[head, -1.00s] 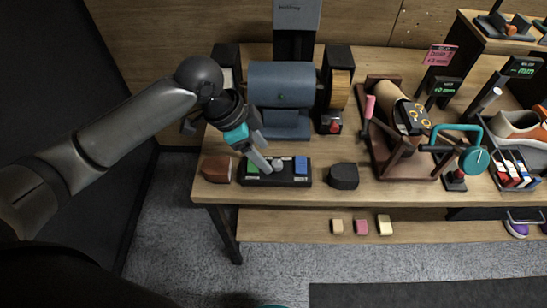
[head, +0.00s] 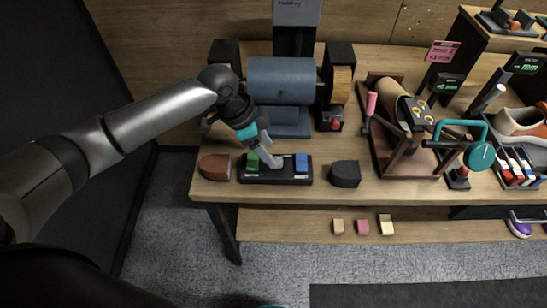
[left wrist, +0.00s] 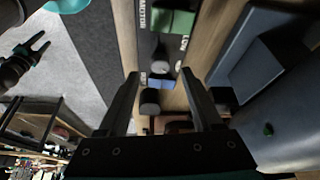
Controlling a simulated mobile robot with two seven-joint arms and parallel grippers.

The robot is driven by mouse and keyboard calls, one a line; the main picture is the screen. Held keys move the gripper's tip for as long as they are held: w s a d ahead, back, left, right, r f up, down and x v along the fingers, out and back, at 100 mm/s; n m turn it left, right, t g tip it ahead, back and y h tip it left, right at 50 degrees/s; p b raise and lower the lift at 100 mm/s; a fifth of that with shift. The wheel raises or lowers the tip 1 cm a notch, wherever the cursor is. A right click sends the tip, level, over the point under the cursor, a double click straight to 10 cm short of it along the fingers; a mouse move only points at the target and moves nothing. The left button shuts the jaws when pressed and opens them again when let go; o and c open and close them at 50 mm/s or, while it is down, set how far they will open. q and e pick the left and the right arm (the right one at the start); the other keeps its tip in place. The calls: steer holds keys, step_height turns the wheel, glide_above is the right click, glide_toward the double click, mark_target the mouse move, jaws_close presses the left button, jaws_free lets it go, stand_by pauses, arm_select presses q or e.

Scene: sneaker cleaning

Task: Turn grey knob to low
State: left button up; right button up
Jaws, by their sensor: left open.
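A black control panel (head: 288,181) lies on the bench's front edge, with a green button (head: 252,162) at its left and a blue button (head: 301,162) at its right. My left gripper (head: 274,162) points down at the panel between them and hides the grey knob in the head view. In the left wrist view the grey knob (left wrist: 160,67) shows between the tips of my open left gripper (left wrist: 159,74). A "LOW" label is beside it. I cannot tell whether the fingers touch it. What looks like my right gripper (left wrist: 32,48) shows small at the left wrist view's edge.
A brown block (head: 215,168) lies left of the panel and a black block (head: 345,174) right of it. The blue-grey motor housing (head: 282,82) with a grinding wheel (head: 341,87) stands behind. A shoe stand (head: 408,162) is farther right.

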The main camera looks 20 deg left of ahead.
arm_select(q)
steer(key=shift+x, duration=1.9)
jaws_close()
